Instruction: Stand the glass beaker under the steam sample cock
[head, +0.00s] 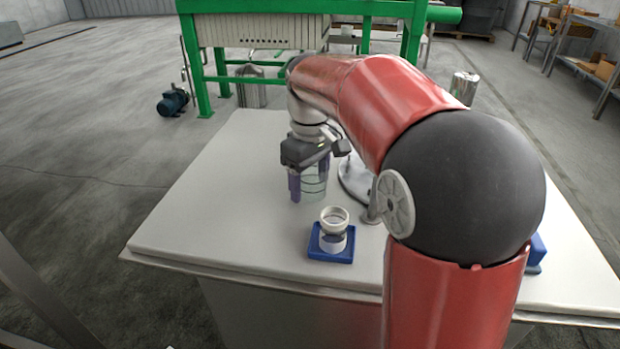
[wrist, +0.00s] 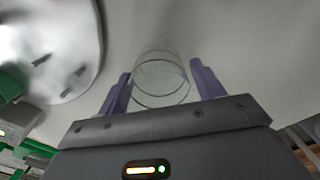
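The clear glass beaker (head: 316,184) stands upright on the pale bench, left of my red arm. My gripper (head: 309,184) points down with its two purple fingers on either side of it. In the wrist view the beaker (wrist: 160,80) lies between the fingers of my gripper (wrist: 160,70), with what looks like a narrow gap on each side. The fingers look open around it; firm contact does not show. I cannot make out the steam sample cock; my arm hides part of the bench's right side.
A round grey metal base (head: 355,178) stands close right of the beaker, partly hidden by my arm. The bench's left side (head: 215,205) is clear. A green frame (head: 200,70) stands behind.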

